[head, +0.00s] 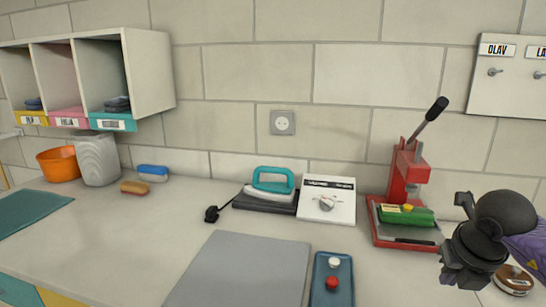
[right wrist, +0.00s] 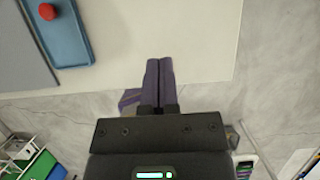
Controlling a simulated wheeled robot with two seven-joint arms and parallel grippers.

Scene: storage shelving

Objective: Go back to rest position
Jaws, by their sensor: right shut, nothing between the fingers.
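My right gripper (head: 466,277) is at the right side of the head view, in front of the red press and over the right part of the counter. In the right wrist view its two purple-grey fingers (right wrist: 160,85) lie together, shut, with nothing between them. They point past the counter's edge, with the floor also below. My left gripper is in neither view.
A red press (head: 408,178) stands behind my right gripper. A blue tray (head: 318,296) with a red and a white knob-like piece lies left of it, beside a grey mat (head: 240,270). An iron (head: 268,190) and a white box (head: 327,205) stand near the wall. The counter's middle left is clear.

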